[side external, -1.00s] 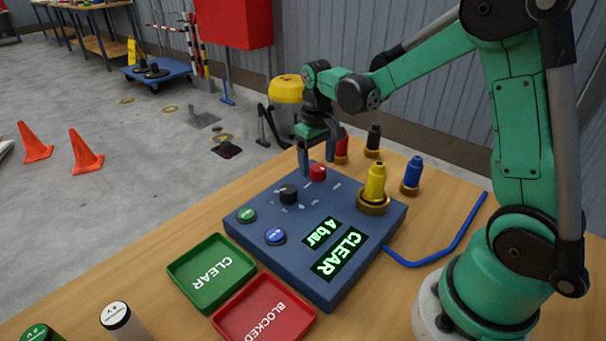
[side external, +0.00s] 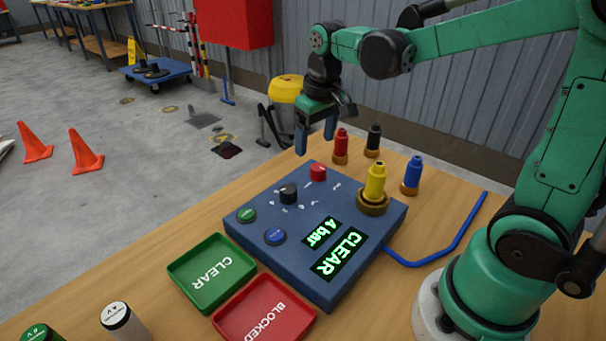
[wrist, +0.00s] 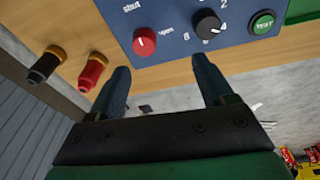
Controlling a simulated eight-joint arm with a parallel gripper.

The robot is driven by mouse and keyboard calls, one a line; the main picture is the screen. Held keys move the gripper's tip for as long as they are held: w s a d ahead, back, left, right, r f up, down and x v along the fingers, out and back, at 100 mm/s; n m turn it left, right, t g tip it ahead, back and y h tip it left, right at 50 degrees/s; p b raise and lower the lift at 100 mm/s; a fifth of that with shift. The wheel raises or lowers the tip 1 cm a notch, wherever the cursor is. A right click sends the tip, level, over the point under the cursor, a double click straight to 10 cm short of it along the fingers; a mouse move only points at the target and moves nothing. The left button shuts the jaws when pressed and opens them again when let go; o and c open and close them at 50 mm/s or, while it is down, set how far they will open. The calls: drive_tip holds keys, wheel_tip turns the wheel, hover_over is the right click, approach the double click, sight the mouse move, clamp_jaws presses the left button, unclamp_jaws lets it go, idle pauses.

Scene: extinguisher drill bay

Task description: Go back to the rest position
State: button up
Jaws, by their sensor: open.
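My gripper (side external: 315,140) is open and empty, in the air above the far edge of the blue control panel (side external: 262,198). Its two fingers are spread in the wrist view (wrist: 160,85), with nothing between them. The panel has a red knob (side external: 318,172), a black knob (side external: 288,194), a green button (side external: 246,215) and a blue button (side external: 275,236). Its displays read "4 bar" (side external: 320,233) and "CLEAR" (side external: 338,255). The yellow nozzle (side external: 375,184) stands upright on the panel's right corner.
Red (side external: 341,143), black (side external: 373,139) and blue (side external: 413,173) nozzles stand on the table behind and right of the panel. A green CLEAR tray (side external: 190,272) and a red BLOCKED tray (side external: 232,324) sit in front. A blue hose (side external: 450,250) lies at right.

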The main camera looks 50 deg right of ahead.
drive_tip(key=s+a+n+t, duration=0.1)
drive_tip(key=s+a+t, duration=0.4)
drive_tip(key=s+a, duration=0.1)
drive_tip(key=shift+s+a+r+n+t+y, duration=0.15)
drive_tip(key=shift+a+r+n+t+y, duration=0.15)
drive_tip(key=shift+r+y, duration=0.15)
idle(0.4)
